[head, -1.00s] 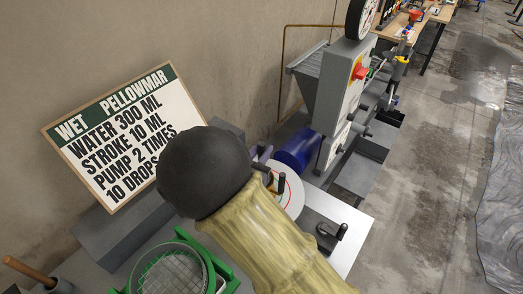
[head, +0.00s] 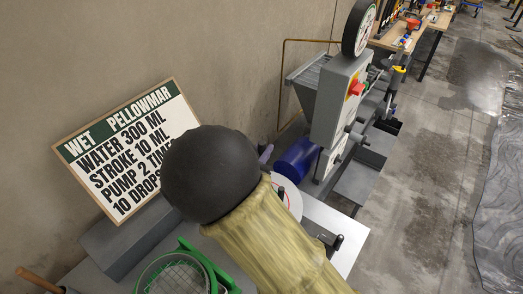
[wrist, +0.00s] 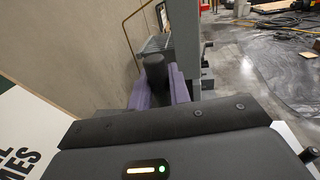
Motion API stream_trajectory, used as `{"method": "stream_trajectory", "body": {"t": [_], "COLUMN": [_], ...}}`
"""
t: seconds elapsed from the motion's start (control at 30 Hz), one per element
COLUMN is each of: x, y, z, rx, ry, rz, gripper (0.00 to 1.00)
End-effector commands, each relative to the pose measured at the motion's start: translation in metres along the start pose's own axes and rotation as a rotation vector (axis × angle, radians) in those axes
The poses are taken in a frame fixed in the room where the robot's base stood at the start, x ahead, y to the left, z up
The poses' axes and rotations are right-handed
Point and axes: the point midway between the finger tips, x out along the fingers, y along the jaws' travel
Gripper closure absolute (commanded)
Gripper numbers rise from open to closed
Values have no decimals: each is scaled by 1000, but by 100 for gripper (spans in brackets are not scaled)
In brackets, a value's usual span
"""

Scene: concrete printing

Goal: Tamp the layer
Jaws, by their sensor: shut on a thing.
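My gripper (wrist: 156,84) shows in the wrist view with its purple fingers closed on a dark cylindrical handle (wrist: 154,66), which stands up between them. The handle's lower end and whatever is below it are hidden. In the head view my arm covers most of the gripper, and only a purple bit (head: 266,153) shows past the dark joint. A white round disc with a red line (head: 290,196) lies on the bench beside my arm, partly covered by it. I cannot make out the layer in either view.
A sign (head: 128,150) leans at the wall. A green-framed sieve (head: 180,272) and a wooden handle (head: 38,279) are at the front left. A grey machine (head: 338,105) with a gauge (head: 358,28) and a blue cylinder (head: 297,157) stand beyond. Open floor (head: 420,160) lies right.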

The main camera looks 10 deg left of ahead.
Motion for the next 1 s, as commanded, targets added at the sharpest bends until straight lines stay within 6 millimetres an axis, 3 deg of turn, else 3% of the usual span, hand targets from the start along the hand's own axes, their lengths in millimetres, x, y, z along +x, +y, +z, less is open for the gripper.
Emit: {"method": "stream_trajectory", "body": {"t": [0.73, 1.0], "x": [0, 0], "y": [0, 0], "z": [58, 60], "rx": [2, 0], "ry": [0, 0], "rz": [0, 0], "gripper": [100, 100]}}
